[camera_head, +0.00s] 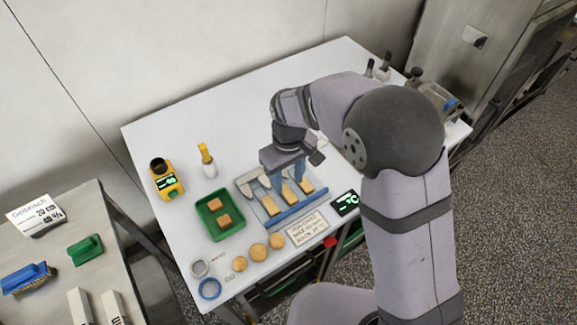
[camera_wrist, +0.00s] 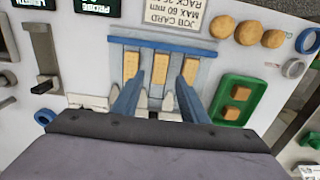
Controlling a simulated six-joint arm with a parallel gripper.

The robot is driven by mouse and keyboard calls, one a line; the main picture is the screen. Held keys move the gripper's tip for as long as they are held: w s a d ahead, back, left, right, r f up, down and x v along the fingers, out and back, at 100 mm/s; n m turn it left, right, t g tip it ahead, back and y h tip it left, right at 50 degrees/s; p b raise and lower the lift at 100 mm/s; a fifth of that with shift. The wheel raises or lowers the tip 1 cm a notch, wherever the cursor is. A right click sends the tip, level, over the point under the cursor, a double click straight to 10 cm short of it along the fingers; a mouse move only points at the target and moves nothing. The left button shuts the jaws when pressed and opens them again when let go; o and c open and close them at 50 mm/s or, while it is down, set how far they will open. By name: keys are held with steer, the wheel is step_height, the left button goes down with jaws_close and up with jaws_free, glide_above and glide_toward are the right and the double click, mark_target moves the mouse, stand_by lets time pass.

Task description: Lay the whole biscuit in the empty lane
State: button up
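The blue-railed grey rack (camera_head: 293,211) stands on the white table. In the head view three long tan biscuits lie in it, at left (camera_head: 270,206), middle (camera_head: 288,195) and right (camera_head: 306,185). The wrist view shows two of them clearly (camera_wrist: 131,65) (camera_wrist: 160,68); the lane nearest the green tray is partly behind a finger. My gripper (camera_head: 288,180) is over the rear part of the rack, pointing down. Its blue fingers (camera_wrist: 157,88) are spread apart with nothing seen gripped between them. I cannot make out an empty lane.
A green tray (camera_head: 204,222) left of the rack holds two short brown pieces (camera_head: 224,220). Several round biscuits (camera_head: 258,251) lie in front, beside a job card (camera_head: 307,228). A black display (camera_head: 345,202) stands right. A yellow device (camera_head: 167,182) and yellow-topped bottle (camera_head: 207,160) stand behind left.

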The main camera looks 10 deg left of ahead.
mark_target(289, 194)
step_height(289, 194, up, 7)
steer(key=b, duration=0.1)
stand_by(0.3)
steer(key=s+d+f+m, duration=0.2)
steer(key=s+d+m, duration=0.2)
steer(key=d, duration=0.8)
steer(key=s+d+f+m, duration=0.3)
steer(key=s+d+m, duration=0.2)
steer(key=s+d, duration=0.4)
steer(key=d, duration=0.3)
steer(key=shift+d+f, duration=0.15)
steer(key=shift+f, duration=0.05)
